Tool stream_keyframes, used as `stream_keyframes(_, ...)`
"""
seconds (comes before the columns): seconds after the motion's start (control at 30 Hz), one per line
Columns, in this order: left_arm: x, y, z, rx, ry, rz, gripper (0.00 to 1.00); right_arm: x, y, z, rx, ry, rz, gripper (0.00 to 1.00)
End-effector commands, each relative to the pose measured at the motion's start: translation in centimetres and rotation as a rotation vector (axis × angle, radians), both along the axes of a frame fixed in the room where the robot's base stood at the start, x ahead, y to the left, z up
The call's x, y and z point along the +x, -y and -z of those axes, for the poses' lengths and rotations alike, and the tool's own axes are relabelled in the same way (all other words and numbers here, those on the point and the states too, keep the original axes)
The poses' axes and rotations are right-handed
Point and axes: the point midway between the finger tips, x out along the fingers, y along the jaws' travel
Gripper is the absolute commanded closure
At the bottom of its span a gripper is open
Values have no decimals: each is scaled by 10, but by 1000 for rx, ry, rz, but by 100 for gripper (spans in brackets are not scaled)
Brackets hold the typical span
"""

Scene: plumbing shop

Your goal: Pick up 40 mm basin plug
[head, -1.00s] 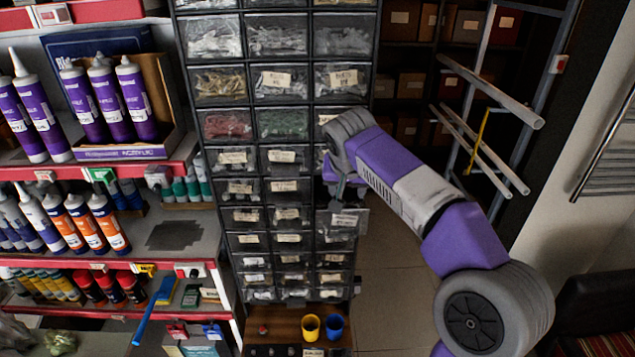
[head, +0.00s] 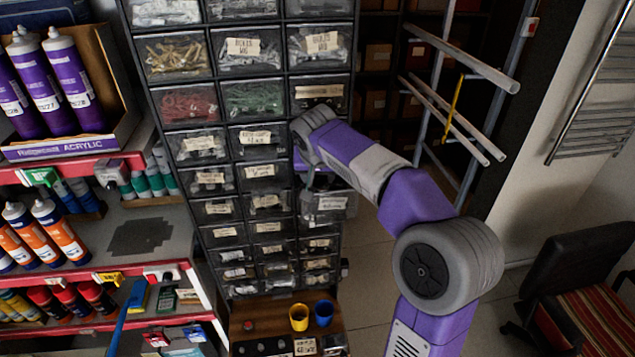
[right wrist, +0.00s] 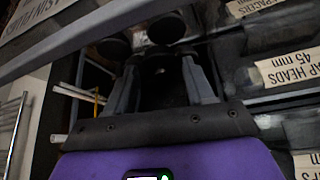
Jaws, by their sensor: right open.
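My right gripper (head: 309,184) is at the front of the drawer cabinet, just above and beside a pulled-out clear drawer (head: 326,206) with a white label. In the right wrist view the two fingers of the gripper (right wrist: 161,62) are apart with a dark gap between them. Dark round pieces (right wrist: 166,27) show just past the fingertips; they look like black plugs, but their size cannot be read. A label (right wrist: 30,14) ending in "ASIN PLUGS" is upside down at the upper left. My left gripper is out of view.
The tall drawer cabinet (head: 222,135) has many labelled small drawers. Yellow (head: 299,317) and blue (head: 323,313) cups stand on a wooden top below it. Shelves of sealant tubes (head: 66,70) are at left. A pipe rack (head: 455,110) and a black chair (head: 580,265) are at right.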

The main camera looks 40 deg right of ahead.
Motion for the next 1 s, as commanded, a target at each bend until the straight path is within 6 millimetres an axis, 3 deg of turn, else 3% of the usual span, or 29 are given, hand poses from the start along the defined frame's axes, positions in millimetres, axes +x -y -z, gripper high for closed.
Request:
stream_keyframes(0.17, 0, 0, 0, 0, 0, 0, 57, 0, 0, 0, 0, 0, 0, 47)
stream_keyframes(0.43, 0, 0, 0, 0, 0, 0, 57, 0, 0, 0, 0, 0, -1, 87)
stream_keyframes(0.73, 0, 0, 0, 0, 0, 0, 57, 0, 0, -2, 0, 1, -1, 88)
stream_keyframes(0.9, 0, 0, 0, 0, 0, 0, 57, 1, 0, -13, -1, 2, 0, 88)
stream_keyframes(1.0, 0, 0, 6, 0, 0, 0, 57, -10, -10, -11, 0, 1, -5, 88)
